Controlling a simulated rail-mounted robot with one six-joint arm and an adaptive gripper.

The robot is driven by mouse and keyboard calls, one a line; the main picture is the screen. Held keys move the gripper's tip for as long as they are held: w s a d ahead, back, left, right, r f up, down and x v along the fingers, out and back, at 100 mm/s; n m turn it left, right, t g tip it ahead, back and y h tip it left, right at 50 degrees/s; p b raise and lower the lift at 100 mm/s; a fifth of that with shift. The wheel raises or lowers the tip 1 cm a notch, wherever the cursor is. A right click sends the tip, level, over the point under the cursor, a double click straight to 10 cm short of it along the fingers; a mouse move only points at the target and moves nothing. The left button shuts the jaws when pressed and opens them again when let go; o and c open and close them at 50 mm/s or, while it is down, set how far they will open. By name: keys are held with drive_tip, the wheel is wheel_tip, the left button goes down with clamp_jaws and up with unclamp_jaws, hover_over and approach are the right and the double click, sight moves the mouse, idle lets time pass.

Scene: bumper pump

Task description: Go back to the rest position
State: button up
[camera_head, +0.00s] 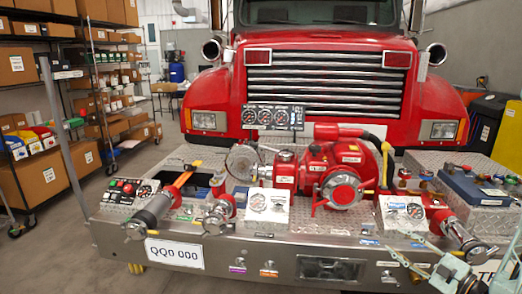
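My gripper (402,244) is at the lower right, in front of the bumper's front edge, at the end of my pale green arm. Its two fingers point left and stand apart, with nothing seen between them. The red pump (340,185) sits in the middle of the metal bumper deck (310,252), to the upper left of my gripper. My gripper overlaps the bumper's front face in the picture; I cannot tell whether it touches it.
A silver-capped pipe (462,238) juts forward close to my gripper. More capped pipes (150,215) stick out at the left. A blue box (472,186) sits on the right deck. The red truck (330,75) stands behind. Shelves with boxes (35,175) line the left; floor there is partly clear.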

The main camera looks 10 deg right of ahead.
drive_tip(key=s+a+r+n+g+y, duration=0.2)
drive_tip(key=a+r+n+g, duration=0.2)
drive_tip(key=a+r+n, duration=0.65)
drive_tip(key=s+a+r+n+g+y, duration=0.2)
drive_tip(key=a+r+n+g+y, duration=0.25)
drive_tip(key=a, duration=1.05)
drive_tip(key=s+a+r+n+g, duration=0.2)
drive_tip(key=a+r+n+g, duration=0.2)
drive_tip(key=a+r+n, duration=0.65)
drive_tip(key=s+a+r+n+g+h, duration=0.2)
drive_tip(key=s+a+n+h, duration=0.1)
drive_tip(key=s+a+n, duration=0.65)
drive_tip(key=s+a+r+n+g+h, duration=0.25)
drive_tip(key=s+a+n, duration=0.35)
drive_tip(key=s, duration=0.6)
drive_tip(key=s+d+r+n+t+h, duration=0.2)
drive_tip(key=s+n+h, duration=0.1)
drive_tip(key=s+n, duration=0.3)
drive_tip(key=s+d+r+n+t+h, duration=0.1)
drive_tip(key=s+d+r+n+h, duration=0.1)
drive_tip(key=s+n, duration=0.4)
drive_tip(key=shift+s+d+r+n+t+h, duration=0.3)
drive_tip(key=shift+d+n+h, duration=0.45)
drive_tip(key=shift+n, duration=1.75)
drive_tip(key=shift+f, duration=0.1)
